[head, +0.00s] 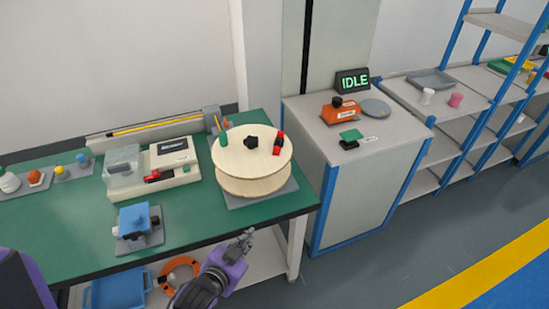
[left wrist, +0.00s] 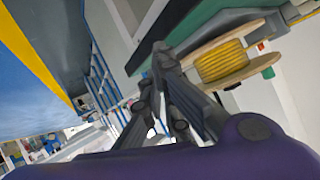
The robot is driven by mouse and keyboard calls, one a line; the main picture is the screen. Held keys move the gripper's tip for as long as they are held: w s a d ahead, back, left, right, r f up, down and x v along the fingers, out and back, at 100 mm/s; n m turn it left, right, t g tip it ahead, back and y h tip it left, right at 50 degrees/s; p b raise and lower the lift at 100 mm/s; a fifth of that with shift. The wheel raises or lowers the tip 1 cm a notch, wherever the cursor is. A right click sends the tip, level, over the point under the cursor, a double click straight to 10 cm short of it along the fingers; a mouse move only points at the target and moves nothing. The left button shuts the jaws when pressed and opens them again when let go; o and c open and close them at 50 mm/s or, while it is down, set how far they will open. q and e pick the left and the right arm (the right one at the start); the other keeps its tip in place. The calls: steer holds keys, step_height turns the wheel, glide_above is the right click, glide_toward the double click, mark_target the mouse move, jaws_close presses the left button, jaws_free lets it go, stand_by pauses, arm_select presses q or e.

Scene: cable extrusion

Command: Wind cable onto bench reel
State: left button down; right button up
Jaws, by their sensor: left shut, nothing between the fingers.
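The bench reel (head: 240,160) stands at the right end of the green bench on a grey plate. Its pale wooden top flange carries a black knob, a red-and-black part and a green peg. In the left wrist view yellow cable is wound around the reel's core (left wrist: 222,62), between the two flanges. My left gripper (head: 249,235) is shut and empty, in front of the bench edge and below the reel, apart from it. Its dark fingers also show in the left wrist view (left wrist: 158,62). My right gripper is not in view.
A cream machine (head: 172,158) with a red switch and a blue device (head: 136,222) stand on the bench (head: 70,226). An orange cable coil (head: 178,270) and blue tray lie beneath. A grey cabinet (head: 350,185) with an IDLE display (head: 353,82) stands right. Floor is clear.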

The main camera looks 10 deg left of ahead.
mark_target(278, 165)
arm_select(q)
steer(key=w+d+r+m+t, duration=0.2)
steer(key=w+d+r+m, duration=0.1)
steer(key=w+r+m, duration=0.9)
steer(key=w+f, duration=0.1)
steer(key=w, duration=0.3)
steer(key=w+d+f+m, duration=0.1)
steer(key=w, duration=0.3)
steer(key=w+f+m, duration=0.1)
steer(key=w, duration=0.4)
steer(key=shift+d+f, duration=0.1)
steer(key=shift+d, duration=0.1)
